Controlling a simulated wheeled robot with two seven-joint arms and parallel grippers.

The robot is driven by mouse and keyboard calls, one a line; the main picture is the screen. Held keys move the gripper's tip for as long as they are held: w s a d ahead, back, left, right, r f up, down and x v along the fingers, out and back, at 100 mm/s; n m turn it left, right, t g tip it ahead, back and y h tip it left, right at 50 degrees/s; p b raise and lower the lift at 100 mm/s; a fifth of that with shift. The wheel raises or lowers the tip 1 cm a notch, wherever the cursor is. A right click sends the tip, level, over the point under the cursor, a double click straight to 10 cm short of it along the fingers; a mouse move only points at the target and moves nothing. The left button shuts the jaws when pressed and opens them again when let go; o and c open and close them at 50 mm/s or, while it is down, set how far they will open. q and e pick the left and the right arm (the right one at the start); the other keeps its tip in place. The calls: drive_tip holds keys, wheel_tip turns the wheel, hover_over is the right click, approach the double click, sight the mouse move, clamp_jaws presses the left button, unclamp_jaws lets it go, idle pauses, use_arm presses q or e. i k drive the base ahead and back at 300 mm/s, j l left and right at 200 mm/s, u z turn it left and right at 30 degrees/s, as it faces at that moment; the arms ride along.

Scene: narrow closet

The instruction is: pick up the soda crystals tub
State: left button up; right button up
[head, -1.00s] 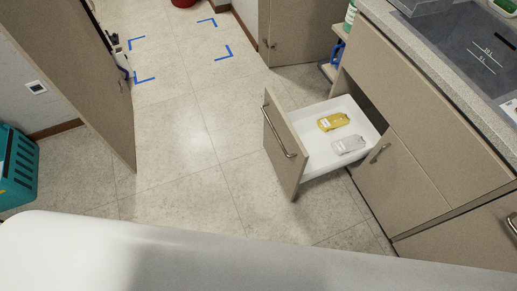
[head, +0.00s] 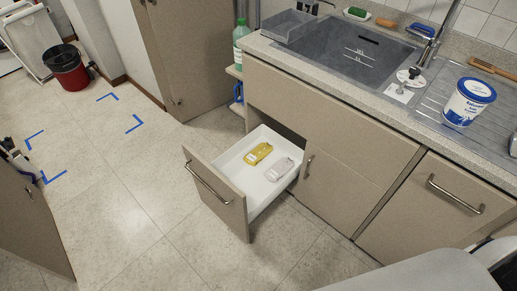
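A white tub with a blue lid and a blue-and-white label (head: 466,103) stands upright on the ribbed drainboard at the right of the sink in the head view. It looks like the soda crystals tub, though the label is too small to read surely. Neither of my grippers is in view. A pale rounded part, probably mine, fills the bottom right corner.
An open drawer (head: 194,189) juts out below the counter, holding a yellow packet (head: 258,153) and a grey one (head: 279,169). A sink (head: 345,52), tap (head: 437,40) and wooden brush (head: 492,69) are near the tub.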

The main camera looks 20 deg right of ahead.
sight(460, 111)
drive_tip(key=z, duration=1.85)
